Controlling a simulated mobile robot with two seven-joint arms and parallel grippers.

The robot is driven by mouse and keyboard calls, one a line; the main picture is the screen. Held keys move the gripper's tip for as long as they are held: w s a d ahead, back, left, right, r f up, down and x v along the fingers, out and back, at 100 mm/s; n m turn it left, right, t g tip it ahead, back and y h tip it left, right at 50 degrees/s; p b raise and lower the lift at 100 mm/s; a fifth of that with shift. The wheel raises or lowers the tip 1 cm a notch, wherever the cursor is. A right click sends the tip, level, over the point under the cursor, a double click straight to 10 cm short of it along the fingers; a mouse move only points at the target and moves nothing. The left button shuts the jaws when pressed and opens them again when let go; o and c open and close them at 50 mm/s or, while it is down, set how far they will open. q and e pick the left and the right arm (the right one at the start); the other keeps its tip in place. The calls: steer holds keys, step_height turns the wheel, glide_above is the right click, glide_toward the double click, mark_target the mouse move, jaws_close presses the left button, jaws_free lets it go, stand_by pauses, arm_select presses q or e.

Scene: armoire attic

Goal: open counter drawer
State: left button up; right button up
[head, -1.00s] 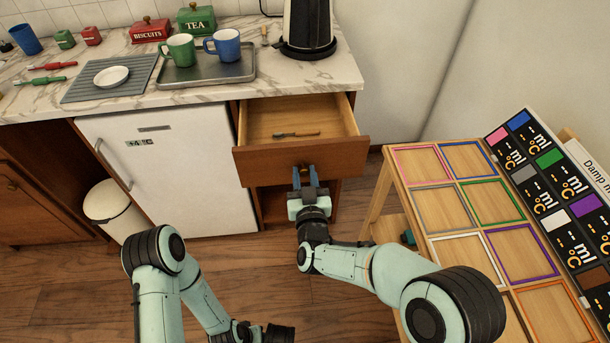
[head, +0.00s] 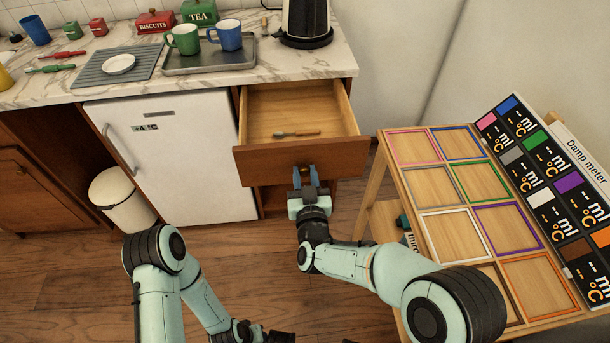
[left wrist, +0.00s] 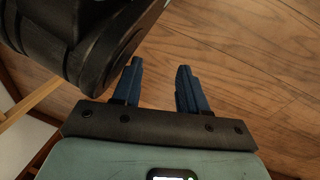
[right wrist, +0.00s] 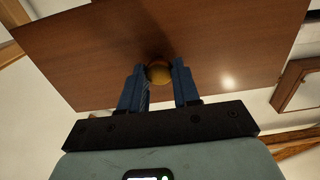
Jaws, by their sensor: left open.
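The wooden counter drawer (head: 352,158) stands pulled well out from under the marble counter (head: 130,91), to the right of the white fridge. A wooden-handled utensil (head: 297,134) lies inside it. My right gripper (head: 305,175) is at the middle of the drawer front.
A wooden rack with coloured frames (head: 455,238) stands close to my right arm. A white bin (head: 121,202) stands left of the fridge (head: 178,160). Mugs on a tray (head: 210,62) and a kettle (head: 304,22) are on the counter. Floor in front of the fridge is clear.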

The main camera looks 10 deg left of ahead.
steer(key=o, duration=0.4)
steer(key=shift+s, duration=0.1)
arm_select(q)
steer(key=shift+t, duration=0.7)
steer(key=w+r, duration=0.1)
steer(key=w+r+p, duration=0.2)
steer(key=shift+w+d+r, duration=0.25)
steer(key=shift+w+d, duration=0.05)
steer(key=shift+w, duration=0.1)
arm_select(e)
steer(key=v, duration=1.3)
arm_select(q)
steer(key=shift+s+a, duration=0.1)
arm_select(e)
steer(key=shift+s, duration=0.1)
